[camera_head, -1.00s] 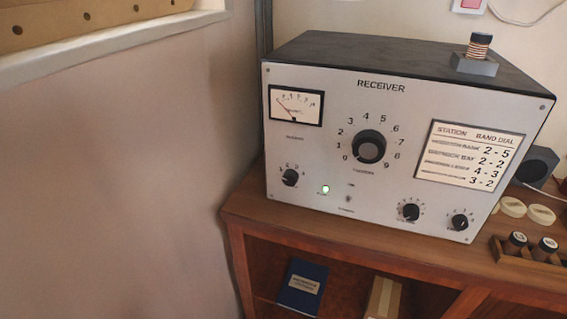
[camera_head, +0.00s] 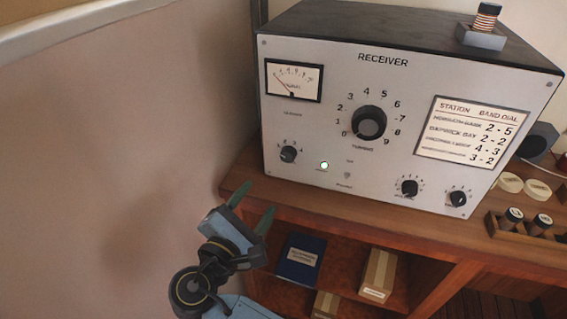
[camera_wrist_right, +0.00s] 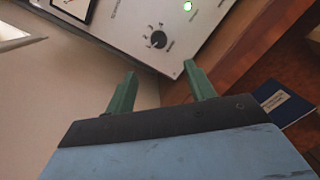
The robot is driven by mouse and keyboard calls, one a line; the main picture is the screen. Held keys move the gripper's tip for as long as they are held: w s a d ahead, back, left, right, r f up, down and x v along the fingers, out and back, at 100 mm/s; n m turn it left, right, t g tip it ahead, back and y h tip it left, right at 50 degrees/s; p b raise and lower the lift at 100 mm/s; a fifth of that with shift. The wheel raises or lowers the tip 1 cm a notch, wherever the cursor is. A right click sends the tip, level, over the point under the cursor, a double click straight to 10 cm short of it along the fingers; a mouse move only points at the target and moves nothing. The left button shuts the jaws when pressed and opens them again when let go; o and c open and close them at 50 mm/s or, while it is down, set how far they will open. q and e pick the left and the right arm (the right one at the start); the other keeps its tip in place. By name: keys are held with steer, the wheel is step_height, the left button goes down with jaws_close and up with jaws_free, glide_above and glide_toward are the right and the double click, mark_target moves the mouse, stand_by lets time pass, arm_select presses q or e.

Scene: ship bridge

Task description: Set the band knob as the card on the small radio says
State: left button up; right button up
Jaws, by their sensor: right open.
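The receiver (camera_head: 330,130) is a grey-fronted box on a wooden shelf unit. A small black knob (camera_head: 288,154) with a few numbers around it, probably the band knob, is at its lower left. It also shows in the right wrist view (camera_wrist_right: 158,40); its setting is too small to read. My left gripper is not in view.
A large tuning knob (camera_head: 369,124), a meter (camera_head: 293,80) and a green lamp (camera_head: 324,165) are on the receiver's front. A coil (camera_head: 486,17) stands on top. A dark blue book (camera_head: 301,258) and boxes (camera_head: 379,273) are on the lower shelf. A bare wall is left.

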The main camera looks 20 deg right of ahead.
mark_target(287, 158)
steer(key=x, duration=1.3)
steer(key=shift+d+r+p, duration=0.1)
steer(key=shift+p, duration=0.25)
steer(key=c, duration=1)
